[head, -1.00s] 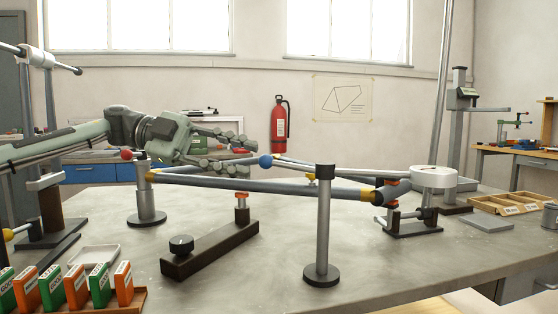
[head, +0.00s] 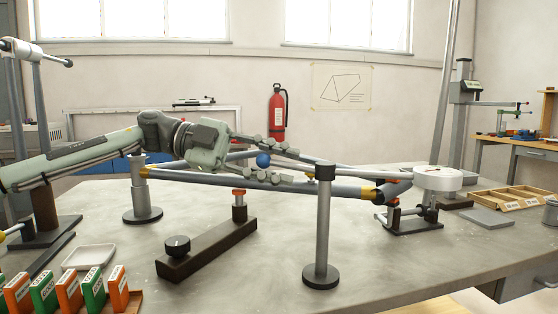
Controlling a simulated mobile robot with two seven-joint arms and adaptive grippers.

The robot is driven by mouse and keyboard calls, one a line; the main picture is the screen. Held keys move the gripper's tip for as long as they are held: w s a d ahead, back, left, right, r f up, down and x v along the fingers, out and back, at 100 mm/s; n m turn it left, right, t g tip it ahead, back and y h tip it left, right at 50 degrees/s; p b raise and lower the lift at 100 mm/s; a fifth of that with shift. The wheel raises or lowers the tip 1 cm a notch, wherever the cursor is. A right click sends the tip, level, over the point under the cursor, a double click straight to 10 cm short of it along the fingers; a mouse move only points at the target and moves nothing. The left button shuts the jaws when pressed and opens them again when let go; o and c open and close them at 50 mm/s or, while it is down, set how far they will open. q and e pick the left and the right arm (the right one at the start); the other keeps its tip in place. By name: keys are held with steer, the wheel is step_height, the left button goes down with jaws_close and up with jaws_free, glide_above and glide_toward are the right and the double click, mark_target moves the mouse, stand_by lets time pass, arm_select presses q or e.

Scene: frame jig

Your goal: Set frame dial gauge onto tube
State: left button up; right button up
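The frame's long grey-blue tube (head: 330,187) runs across the middle in the head view, with yellow bands near its ends. My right gripper is out of view.
A grey post (head: 321,235) stands in front of the tube, another post (head: 141,195) at its left. A dark bar with a black knob (head: 205,248) lies in front. Colored boxes (head: 70,290) and a white tray (head: 88,257) are front left. A wooden tray (head: 512,199) sits right.

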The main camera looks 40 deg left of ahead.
arm_select(q)
jaws_close()
stand_by(0.5)
